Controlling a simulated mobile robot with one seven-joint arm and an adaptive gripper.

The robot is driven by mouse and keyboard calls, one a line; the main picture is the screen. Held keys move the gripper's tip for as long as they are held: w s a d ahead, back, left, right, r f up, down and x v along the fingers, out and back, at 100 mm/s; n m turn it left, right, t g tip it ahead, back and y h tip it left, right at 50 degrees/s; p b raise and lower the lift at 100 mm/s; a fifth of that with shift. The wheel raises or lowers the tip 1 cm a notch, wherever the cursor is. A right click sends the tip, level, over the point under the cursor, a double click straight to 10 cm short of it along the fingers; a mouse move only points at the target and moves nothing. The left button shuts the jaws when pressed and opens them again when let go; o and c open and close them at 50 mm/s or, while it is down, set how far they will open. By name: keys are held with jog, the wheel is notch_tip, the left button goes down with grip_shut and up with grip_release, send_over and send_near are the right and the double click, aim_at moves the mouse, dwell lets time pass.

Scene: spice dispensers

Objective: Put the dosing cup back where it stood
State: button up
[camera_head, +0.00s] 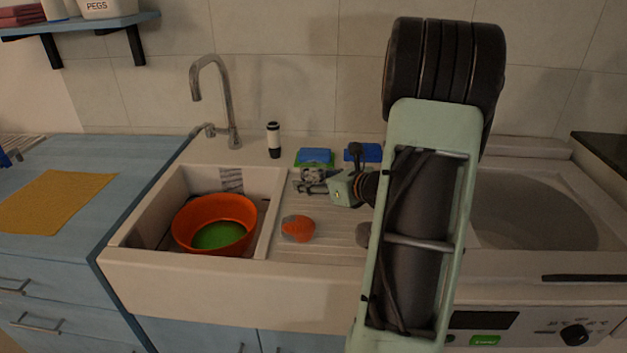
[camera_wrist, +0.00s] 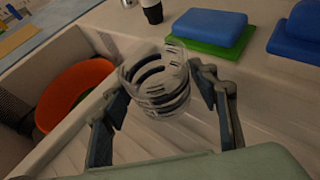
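The dosing cup, a clear cup with dark rings, shows in the wrist view (camera_wrist: 155,85) between the two fingers of my gripper (camera_wrist: 160,92). Both fingers appear to press on its sides. In the head view my gripper (camera_head: 312,182) is over the ribbed drainboard right of the sink basin, in front of the blue and green sponge. The cup is small there and hard to separate from the fingers. The wrist view shows the drainboard below the cup; the gap between them is hard to judge.
An orange bowl (camera_head: 188,222) with something green inside sits in the sink basin. An orange and grey object (camera_head: 298,229) lies on the drainboard. A blue block on a green one (camera_head: 315,157), another blue block (camera_head: 361,152) and a black-and-white bottle (camera_head: 273,140) stand behind, near the tap (camera_head: 229,105).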

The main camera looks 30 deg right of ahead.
jog(key=shift+o, duration=0.5)
jog(key=shift+r, duration=0.1)
jog(key=shift+r+p, duration=0.2)
jog(key=shift+p, duration=0.1)
jog(key=p+v, duration=0.1)
jog(key=v, duration=1.1)
jog(key=shift+f, duration=0.2)
